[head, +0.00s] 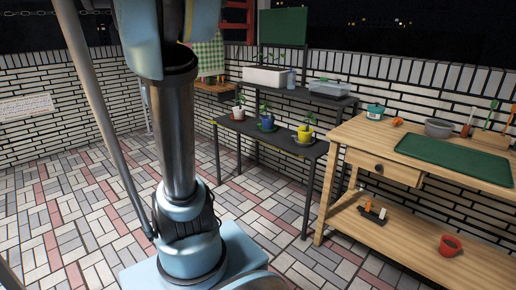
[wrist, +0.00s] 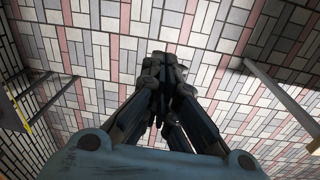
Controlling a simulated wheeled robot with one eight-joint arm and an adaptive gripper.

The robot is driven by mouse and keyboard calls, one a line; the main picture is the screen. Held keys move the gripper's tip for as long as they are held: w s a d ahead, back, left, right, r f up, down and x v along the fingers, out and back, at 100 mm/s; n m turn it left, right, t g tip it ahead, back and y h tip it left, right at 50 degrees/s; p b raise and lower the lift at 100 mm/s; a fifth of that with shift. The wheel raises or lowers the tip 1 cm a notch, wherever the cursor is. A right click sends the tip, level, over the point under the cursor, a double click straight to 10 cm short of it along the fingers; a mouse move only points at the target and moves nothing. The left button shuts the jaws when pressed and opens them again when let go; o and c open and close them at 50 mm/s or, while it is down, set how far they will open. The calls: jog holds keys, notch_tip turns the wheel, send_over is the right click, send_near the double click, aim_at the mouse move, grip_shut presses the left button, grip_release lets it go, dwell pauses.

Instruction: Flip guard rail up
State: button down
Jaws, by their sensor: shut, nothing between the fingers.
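No part stands out clearly as the guard rail. A dark metal plant stand (head: 258,143) is in the middle of the head view. Its lower shelf carries white, blue and yellow pots, and a small yellowish mark shows at its left end. My gripper (wrist: 168,88) is shut and empty in the wrist view, over the brick-patterned floor and touching nothing visible. It does not show in the head view. A dark panel with a yellowish edge (wrist: 12,112) is at the left of the wrist view; I cannot tell which part it is.
A wooden workbench (head: 352,132) stands at the right, with a green mat (head: 455,160), a grey bowl (head: 438,128) and a red pot (head: 450,245). A white planter box (head: 264,77) sits on the stand's upper shelf. The paved floor (head: 90,210) is open at the left.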

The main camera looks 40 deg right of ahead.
jog(key=s+a+f+n+t, duration=0.15)
jog(key=s+a+f, duration=0.25)
jog(key=s+f, duration=0.5)
jog(key=w+d+f+n+h, duration=0.15)
jog(key=w+d+n, duration=0.35)
jog(key=w+d, duration=0.5)
jog(key=w+d+f+n+h, duration=0.15)
jog(key=w+d+n, duration=0.25)
jog(key=w+d, duration=0.65)
jog(key=w+d+f+n+h, duration=0.1)
jog(key=d+f, duration=0.4)
jog(key=d, duration=0.7)
jog(key=w+d+f+n+h, duration=0.1)
jog(key=d+f+n, duration=0.3)
jog(key=d, duration=0.9)
jog(key=w+d+f+n+h, duration=0.1)
jog(key=d+f+n, duration=0.2)
jog(key=d+f, duration=0.4)
jog(key=d+g, duration=0.1)
jog(key=d, duration=0.4)
jog(key=shift+d+f, duration=0.25)
jog(key=shift+f, duration=0.05)
